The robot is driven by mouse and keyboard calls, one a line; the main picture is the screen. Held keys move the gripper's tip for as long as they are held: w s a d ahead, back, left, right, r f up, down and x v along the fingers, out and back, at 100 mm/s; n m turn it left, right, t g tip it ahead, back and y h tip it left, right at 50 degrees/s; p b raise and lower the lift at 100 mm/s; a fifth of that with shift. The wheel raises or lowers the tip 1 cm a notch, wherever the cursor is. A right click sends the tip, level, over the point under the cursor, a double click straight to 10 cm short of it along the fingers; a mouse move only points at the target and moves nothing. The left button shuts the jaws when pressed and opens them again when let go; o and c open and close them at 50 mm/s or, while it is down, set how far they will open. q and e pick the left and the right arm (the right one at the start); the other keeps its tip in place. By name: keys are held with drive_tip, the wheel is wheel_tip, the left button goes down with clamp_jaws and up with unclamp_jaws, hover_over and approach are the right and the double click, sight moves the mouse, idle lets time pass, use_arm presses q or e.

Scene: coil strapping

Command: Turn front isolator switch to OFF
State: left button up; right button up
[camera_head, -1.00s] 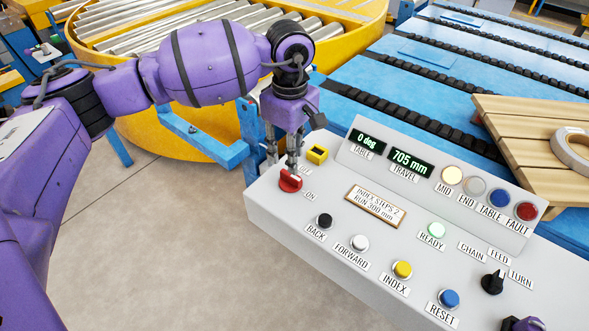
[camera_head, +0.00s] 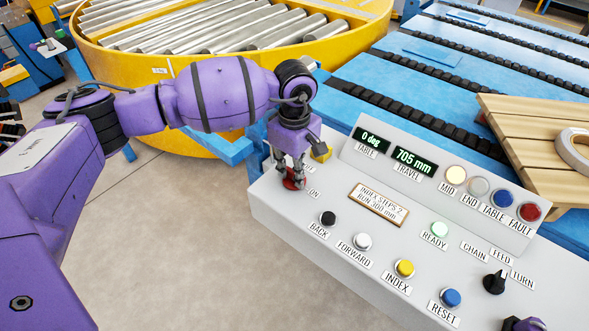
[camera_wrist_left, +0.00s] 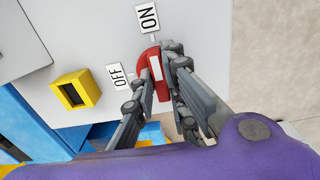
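The front isolator switch is a red rotary knob (camera_head: 290,183) at the left end of the grey control panel, partly hidden by my fingers. In the left wrist view the knob (camera_wrist_left: 157,69) shows a white stripe that runs roughly towards the ON label (camera_wrist_left: 148,18). The OFF label (camera_wrist_left: 118,77) lies to its left. My left gripper (camera_head: 289,180) is over the knob, its fingers closed in on both sides of the grip, as the left wrist view (camera_wrist_left: 161,68) shows. Only a purple and dark edge of my right arm shows at the bottom right; its fingers are out of view.
A yellow square block (camera_head: 321,153) stands close behind the knob. The panel (camera_head: 300,226) carries several buttons, a black selector (camera_head: 494,282) and displays reading 0 deg and 705 mm. Behind are a yellow roller turntable (camera_head: 180,142) and a blue chain conveyor (camera_head: 400,70).

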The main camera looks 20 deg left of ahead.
use_arm(q)
clamp_jaws()
